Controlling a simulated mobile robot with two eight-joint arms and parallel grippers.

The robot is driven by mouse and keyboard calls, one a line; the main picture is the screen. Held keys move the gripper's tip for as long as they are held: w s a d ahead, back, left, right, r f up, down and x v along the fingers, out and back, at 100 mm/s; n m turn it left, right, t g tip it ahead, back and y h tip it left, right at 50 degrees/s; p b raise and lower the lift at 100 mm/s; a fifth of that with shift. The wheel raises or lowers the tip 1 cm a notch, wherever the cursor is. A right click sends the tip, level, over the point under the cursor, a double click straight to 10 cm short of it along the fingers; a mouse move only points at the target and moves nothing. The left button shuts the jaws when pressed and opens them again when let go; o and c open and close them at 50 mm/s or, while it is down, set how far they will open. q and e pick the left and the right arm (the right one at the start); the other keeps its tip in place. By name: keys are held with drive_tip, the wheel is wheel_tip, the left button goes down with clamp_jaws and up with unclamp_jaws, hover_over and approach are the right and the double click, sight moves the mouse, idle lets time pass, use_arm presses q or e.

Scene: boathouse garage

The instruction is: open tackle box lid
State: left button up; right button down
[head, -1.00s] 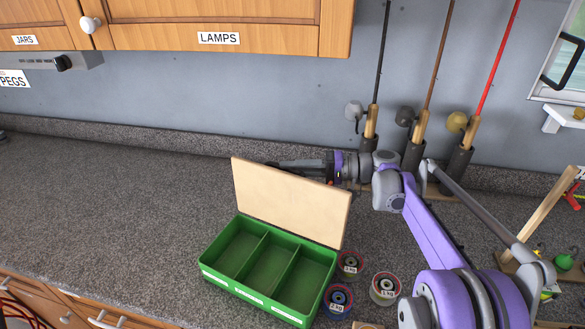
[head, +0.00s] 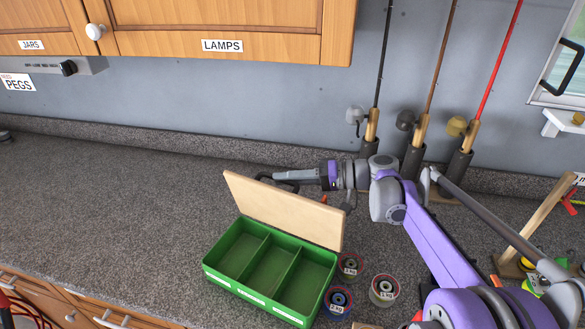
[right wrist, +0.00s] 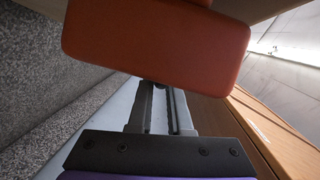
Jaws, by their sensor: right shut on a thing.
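The green tackle box (head: 222,283) stands on the counter with its three compartments empty. Its beige lid (head: 283,212) is raised, hinged at the back and leaning backward. My right gripper (head: 268,178) is behind the lid's upper edge, partly hidden by it. In the right wrist view, an orange-red block (right wrist: 155,45), apparently the lid's handle, sits at the ends of my right gripper's fingers (right wrist: 160,105). The gripper is shut on it. My left gripper is not in view.
Several line spools, one with a red rim (head: 351,265), stand right of the box. Three fishing rods stand in holders, one holder (head: 458,165) behind my right arm. The counter (head: 110,200) to the left is clear. An upper cabinet (head: 215,30) hangs above.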

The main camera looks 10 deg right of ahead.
drive_tip(key=shift+s+a+n, duration=0.45)
drive_tip(key=shift+s+n, duration=0.05)
drive_tip(key=shift+s, duration=0.15)
drive_tip(key=c, duration=0.8)
unclamp_jaws()
drive_tip(key=shift+c, duration=0.2)
drive_tip(key=v, duration=1)
drive_tip(key=shift+s+d+r, duration=0.2)
drive_tip(key=shift+d+r, duration=0.1)
drive_tip(key=shift+d, duration=0.05)
